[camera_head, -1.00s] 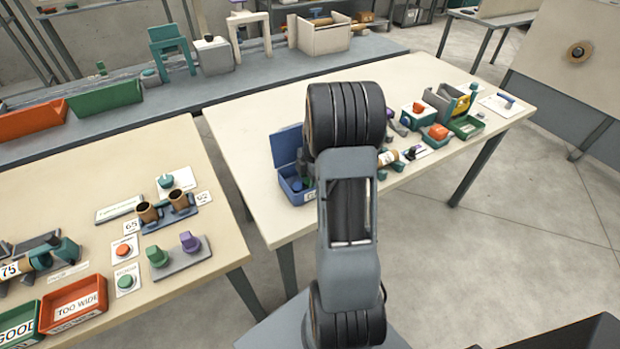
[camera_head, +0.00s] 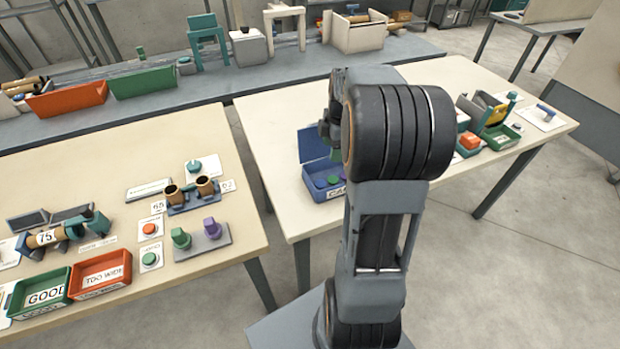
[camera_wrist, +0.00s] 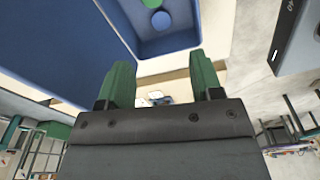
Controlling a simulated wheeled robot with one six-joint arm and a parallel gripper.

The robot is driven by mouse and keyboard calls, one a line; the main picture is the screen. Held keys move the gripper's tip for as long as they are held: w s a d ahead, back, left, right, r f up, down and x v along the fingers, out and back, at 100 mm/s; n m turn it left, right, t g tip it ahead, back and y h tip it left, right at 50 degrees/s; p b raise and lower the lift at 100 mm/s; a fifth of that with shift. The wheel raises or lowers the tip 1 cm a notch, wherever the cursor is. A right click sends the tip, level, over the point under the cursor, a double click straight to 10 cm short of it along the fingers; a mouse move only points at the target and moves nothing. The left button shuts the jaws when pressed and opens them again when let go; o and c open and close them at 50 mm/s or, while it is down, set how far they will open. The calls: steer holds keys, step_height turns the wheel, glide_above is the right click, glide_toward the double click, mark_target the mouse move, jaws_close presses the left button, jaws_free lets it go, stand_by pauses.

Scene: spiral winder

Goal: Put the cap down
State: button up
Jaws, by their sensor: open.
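The blue box (camera_head: 306,182) with its lid raised stands near the left end of the middle table. A label starting "CA" is on its front. A blue cap (camera_head: 319,183) and a green cap (camera_head: 333,180) lie inside it. The box (camera_wrist: 168,43) is beyond the fingertips there, with a blue round cap (camera_wrist: 161,19) inside.
On the left table are a green GOOD bin (camera_head: 40,297), a red TOO WIDE bin (camera_head: 100,276) and a stand with a green and a purple knob (camera_head: 212,228). A green tray (camera_head: 500,138) lies at the right of the middle table. That table's left corner is clear.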

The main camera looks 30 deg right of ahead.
steer(key=s+a+r+m+t, duration=0.1)
steer(key=s+a+m, duration=0.5)
steer(key=a, duration=0.3)
steer(key=s+a+r+m+t+h, duration=0.1)
steer(key=s+a+m+t, duration=0.1)
steer(key=s+a+m, duration=0.4)
steer(key=shift+a+m, duration=1.3)
steer(key=shift+a, duration=1)
steer(key=shift+r, duration=0.1)
